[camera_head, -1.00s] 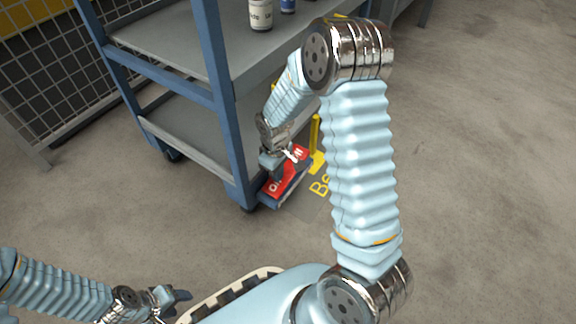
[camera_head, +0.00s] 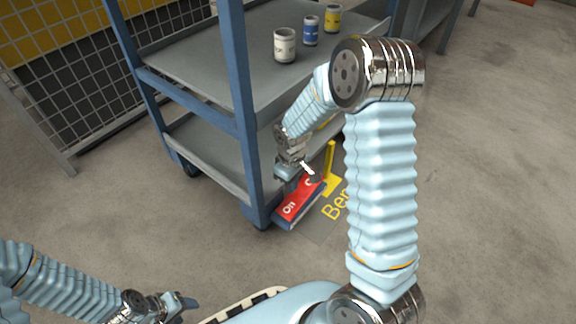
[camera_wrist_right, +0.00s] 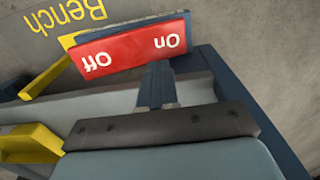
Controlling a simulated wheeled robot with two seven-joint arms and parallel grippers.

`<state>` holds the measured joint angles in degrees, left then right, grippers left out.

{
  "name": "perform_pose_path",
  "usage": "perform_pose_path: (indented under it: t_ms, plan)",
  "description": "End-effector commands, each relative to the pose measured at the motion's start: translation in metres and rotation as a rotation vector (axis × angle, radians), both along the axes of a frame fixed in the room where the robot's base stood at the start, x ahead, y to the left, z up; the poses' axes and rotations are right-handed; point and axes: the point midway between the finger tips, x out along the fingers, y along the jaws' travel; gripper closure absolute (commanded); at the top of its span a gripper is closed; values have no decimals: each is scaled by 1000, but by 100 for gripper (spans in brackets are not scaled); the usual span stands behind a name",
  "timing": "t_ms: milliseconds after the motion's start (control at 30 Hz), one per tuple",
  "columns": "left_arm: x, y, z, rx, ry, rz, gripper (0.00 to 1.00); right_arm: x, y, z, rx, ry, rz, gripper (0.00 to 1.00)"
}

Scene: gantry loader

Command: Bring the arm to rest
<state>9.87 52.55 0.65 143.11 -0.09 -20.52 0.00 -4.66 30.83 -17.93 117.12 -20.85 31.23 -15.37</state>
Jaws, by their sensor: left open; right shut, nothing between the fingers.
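My right gripper (camera_head: 287,173) reaches down beside the cart's lower corner, over a red pedal-like plate (camera_head: 297,204) marked On and Off. In the right wrist view the fingers (camera_wrist_right: 157,88) are shut and empty. Their tips lie close to the edge of the red plate (camera_wrist_right: 130,50), between the two words; I cannot tell whether they touch it. The right arm is bent, with its elbow raised high. My left gripper (camera_head: 181,303) is open and empty, low at the left beside my base.
A blue-framed grey cart (camera_head: 245,120) stands close to the right arm. A white can (camera_head: 285,45), a blue can (camera_head: 311,31) and a yellow can (camera_head: 333,18) stand on its top shelf. A yellow post (camera_head: 330,158) rises behind the plate. Floor at right is clear.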

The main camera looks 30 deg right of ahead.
Motion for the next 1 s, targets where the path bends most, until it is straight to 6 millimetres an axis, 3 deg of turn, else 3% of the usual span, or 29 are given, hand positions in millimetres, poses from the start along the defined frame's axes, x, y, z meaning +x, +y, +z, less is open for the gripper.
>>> perform_pose_path:
  t_ms: [233,333,500,600,800,1000]
  plan:
    - [-3,-1,0,-3,13,-8,47,-1,1,-3,3,2,-3,100]
    - [-3,-1,0,-3,11,-7,47,-14,15,-29,47,15,-44,100]
    - [-3,-1,0,-3,11,-7,47,-55,54,-89,162,40,-190,100]
    - [-3,-1,0,-3,11,-6,47,-80,75,-114,216,55,-284,100]
    - [-3,-1,0,-3,11,-6,47,-128,108,-147,290,88,-472,100]
    - [-3,-1,0,-3,11,-6,47,-173,134,-164,331,123,-650,100]
